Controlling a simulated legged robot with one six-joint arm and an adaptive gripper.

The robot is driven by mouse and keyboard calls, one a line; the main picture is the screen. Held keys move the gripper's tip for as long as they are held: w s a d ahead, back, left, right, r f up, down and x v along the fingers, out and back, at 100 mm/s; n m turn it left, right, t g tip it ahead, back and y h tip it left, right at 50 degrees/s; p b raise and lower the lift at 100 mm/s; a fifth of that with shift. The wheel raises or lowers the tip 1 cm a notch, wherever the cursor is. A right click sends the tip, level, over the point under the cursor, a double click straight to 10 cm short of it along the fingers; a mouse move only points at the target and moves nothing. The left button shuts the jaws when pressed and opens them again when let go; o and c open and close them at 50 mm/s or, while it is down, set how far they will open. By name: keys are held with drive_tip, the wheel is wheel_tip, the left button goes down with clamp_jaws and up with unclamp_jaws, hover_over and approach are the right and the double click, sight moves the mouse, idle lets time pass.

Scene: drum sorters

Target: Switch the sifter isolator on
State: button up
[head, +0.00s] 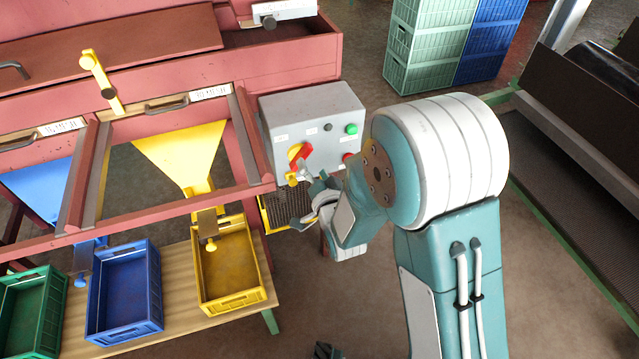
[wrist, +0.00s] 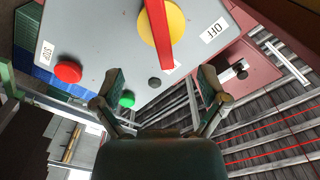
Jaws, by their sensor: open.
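The sifter isolator (head: 300,153) is a red handle on a yellow disc, on the front of a grey control box (head: 300,108). In the wrist view the handle (wrist: 157,30) runs from the top edge down across the yellow disc (wrist: 177,22). A label reading OFF (wrist: 214,30) sits to the right of the disc. Another small label by the handle's lower end is partly hidden and unreadable. My gripper (head: 300,198) is in front of the box, just below the isolator. In the wrist view its fingers (wrist: 161,82) are apart, with nothing between them, and clear of the handle.
The box also carries a red stop button (wrist: 68,72), a green button (wrist: 127,99) and a black button (wrist: 154,82), close to my fingers. The red sifter frame (head: 252,150) stands left of the box. A yellow crate (head: 232,298) and a blue crate (head: 122,330) sit below.

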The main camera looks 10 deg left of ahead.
drive_tip(key=v, duration=0.6)
drive_tip(key=shift+s+d, duration=0.15)
drive_tip(key=shift+s, duration=0.15)
